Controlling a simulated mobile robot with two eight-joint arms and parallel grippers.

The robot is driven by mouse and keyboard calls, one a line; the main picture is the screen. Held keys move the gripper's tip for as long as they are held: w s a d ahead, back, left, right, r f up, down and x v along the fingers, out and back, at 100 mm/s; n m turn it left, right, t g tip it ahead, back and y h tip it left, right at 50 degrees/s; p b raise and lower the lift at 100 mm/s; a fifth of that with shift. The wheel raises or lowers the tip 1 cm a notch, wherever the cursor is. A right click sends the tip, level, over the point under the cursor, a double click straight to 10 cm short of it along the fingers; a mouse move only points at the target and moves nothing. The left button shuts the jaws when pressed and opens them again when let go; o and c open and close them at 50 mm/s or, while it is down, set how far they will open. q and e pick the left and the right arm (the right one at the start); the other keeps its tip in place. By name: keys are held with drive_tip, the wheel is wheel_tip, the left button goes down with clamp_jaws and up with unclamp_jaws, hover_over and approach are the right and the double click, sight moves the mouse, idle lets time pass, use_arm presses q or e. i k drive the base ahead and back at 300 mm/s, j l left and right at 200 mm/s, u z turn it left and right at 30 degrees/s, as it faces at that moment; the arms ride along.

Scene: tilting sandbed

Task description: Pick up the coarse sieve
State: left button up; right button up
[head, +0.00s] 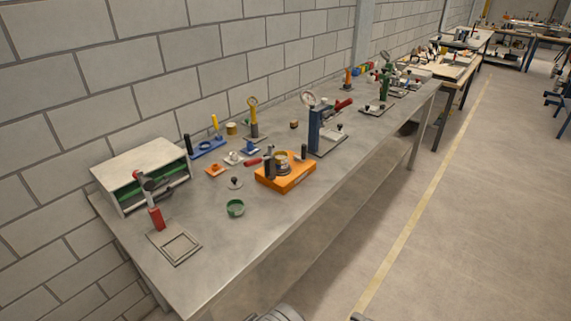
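I cannot tell for certain which thing is the coarse sieve. A flat square frame (180,247) lies at the near left corner of the bench, below a red-handled tool (156,217). A round yellowish ring-shaped piece (281,160) sits on an orange base (287,181). At this size, no mesh can be made out in any of them. Neither of my grippers is in view.
A cream open-fronted box (141,161) stands at the left by the block wall. A blue upright stand (315,131) rises behind the orange base. Several small fixtures crowd the middle and back. The bench's near front strip is bare. The floor at right is clear.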

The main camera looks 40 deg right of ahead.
sight(281, 157)
drive_tip(key=i+j+z, duration=0.2)
drive_tip(key=j+z, duration=0.2)
drive_tip(key=j, duration=0.15)
drive_tip(key=i+l+z, duration=0.1)
drive_tip(key=z, duration=0.35)
drive_tip(key=i+l+z, duration=0.15)
drive_tip(key=z, duration=0.3)
drive_tip(key=i+l+z, duration=0.1)
drive_tip(key=z, duration=0.4)
drive_tip(key=k+u, duration=0.4)
drive_tip(key=u, duration=0.15)
drive_tip(key=i+l+u, duration=0.2)
drive_tip(key=l, duration=0.15)
drive_tip(key=l+u, duration=0.2)
drive_tip(key=i+l+u, duration=0.2)
drive_tip(key=l, duration=0.3)
drive_tip(key=l+u, duration=0.2)
drive_tip(key=l, duration=0.85)
